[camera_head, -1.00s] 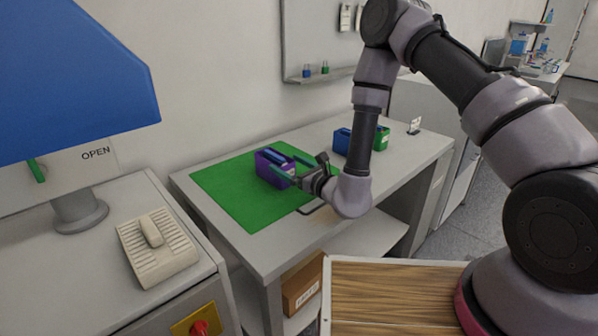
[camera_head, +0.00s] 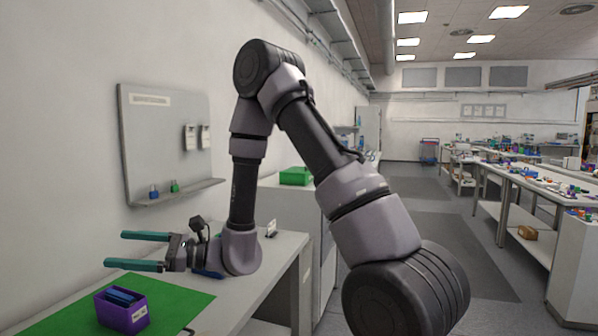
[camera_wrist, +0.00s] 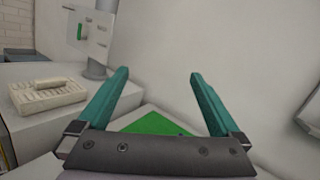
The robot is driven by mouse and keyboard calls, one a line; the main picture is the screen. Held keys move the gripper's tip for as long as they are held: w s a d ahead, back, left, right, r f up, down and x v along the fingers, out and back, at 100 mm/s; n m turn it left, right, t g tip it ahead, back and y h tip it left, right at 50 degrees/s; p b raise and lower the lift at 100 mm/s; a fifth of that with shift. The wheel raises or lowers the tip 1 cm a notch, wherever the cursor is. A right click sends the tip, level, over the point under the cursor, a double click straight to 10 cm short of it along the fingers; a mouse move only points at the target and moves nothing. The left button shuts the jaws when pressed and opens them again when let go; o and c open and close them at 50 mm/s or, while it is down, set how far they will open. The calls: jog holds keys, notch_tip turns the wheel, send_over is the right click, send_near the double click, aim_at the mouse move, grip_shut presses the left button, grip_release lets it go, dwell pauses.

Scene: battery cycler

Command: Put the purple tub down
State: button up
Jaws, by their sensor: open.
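The purple tub (camera_head: 113,316) stands upright on the green mat (camera_head: 187,295) on the bench, with blue items inside and a white label on its side. My gripper (camera_head: 113,250) is above and behind the tub, apart from it. Its teal fingers are spread wide with nothing between them. In the wrist view my gripper (camera_wrist: 160,85) also shows open and empty, with part of the green mat (camera_wrist: 152,124) below. The tub is not visible in the wrist view.
A grey wall board (camera_head: 165,110) with a small ledge hangs behind the bench. A green box (camera_head: 295,176) stands beyond it. In the wrist view, a cream keypad-like device (camera_wrist: 48,96) sits on the left cabinet. A walkway lies open at right.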

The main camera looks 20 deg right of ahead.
jog(key=s+d+r+n+g+h, duration=0.7)
jog(key=s+d+r+n, duration=0.2)
jog(key=s+d+n, duration=0.15)
jog(key=d+r+t+h, duration=0.2)
jog(key=d+t+h, duration=0.1)
jog(key=d, duration=0.4)
jog(key=d+r+n+t+h, duration=0.1)
jog(key=d+r+t+h, duration=0.2)
jog(key=d, duration=0.5)
jog(key=d+r+n+t+h, duration=0.1)
jog(key=d+t+h, duration=0.3)
jog(key=d, duration=0.4)
jog(key=shift+s+d+r+t+h, duration=0.25)
jog(key=shift+s+r+t+h, duration=0.1)
jog(key=shift+r+t, duration=0.35)
